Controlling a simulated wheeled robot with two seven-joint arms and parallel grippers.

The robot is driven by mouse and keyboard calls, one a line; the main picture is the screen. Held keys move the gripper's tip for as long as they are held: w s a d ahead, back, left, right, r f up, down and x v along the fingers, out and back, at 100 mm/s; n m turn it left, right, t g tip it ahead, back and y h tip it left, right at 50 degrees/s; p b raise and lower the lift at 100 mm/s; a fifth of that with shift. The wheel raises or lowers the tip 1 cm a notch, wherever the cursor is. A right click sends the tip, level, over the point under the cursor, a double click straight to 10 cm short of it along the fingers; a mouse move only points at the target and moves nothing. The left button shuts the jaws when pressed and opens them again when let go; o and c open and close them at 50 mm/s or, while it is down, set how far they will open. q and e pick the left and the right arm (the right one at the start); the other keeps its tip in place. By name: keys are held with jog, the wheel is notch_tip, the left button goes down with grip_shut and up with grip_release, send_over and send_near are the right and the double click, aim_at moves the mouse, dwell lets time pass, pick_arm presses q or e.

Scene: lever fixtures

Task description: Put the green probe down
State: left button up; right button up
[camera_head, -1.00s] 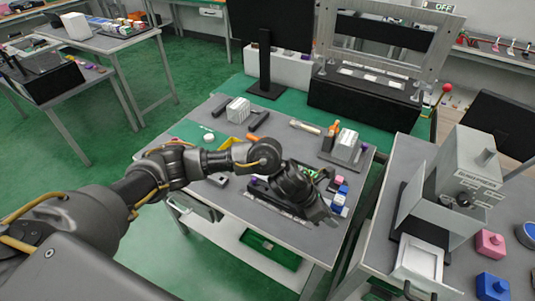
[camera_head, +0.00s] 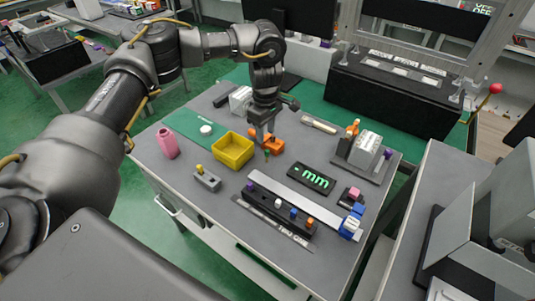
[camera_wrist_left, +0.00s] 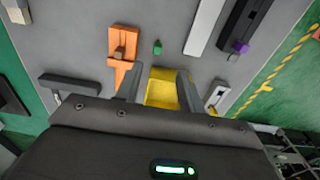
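The green probe (camera_head: 266,153) is a small green piece just below my left gripper (camera_head: 266,137) in the head view, between the yellow tray (camera_head: 232,150) and an orange block (camera_head: 273,144). In the left wrist view the green probe (camera_wrist_left: 157,47) appears on the grey table, beyond the fingertips and apart from them. The left gripper (camera_wrist_left: 158,74) points down with its fingers spread and nothing between them; the yellow tray (camera_wrist_left: 161,88) shows through the gap. The probe's lower end is too small to make out. My right gripper is not in view.
A display reading "mm" (camera_head: 312,179) and a black rack (camera_head: 275,216) with coloured pegs lie to the right and front. A pink bottle (camera_head: 167,143) and a grey switch box (camera_head: 207,178) stand left. A grey block fixture (camera_head: 364,151) is at the back right.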

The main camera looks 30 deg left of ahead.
pick_arm(q)
send_over(267, 150)
jog(key=f, duration=0.4)
jog(key=shift+s, duration=0.2)
jog(key=shift+f, duration=0.4)
notch_tip(267, 150, down, 4)
jog(key=shift+w+f+p, duration=0.15)
jog(key=shift+p, duration=0.35)
jog(key=shift+f, duration=0.2)
jog(key=shift+c, duration=0.3)
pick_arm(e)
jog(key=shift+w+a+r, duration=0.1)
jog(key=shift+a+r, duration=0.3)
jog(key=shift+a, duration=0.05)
pick_arm(q)
grip_shut()
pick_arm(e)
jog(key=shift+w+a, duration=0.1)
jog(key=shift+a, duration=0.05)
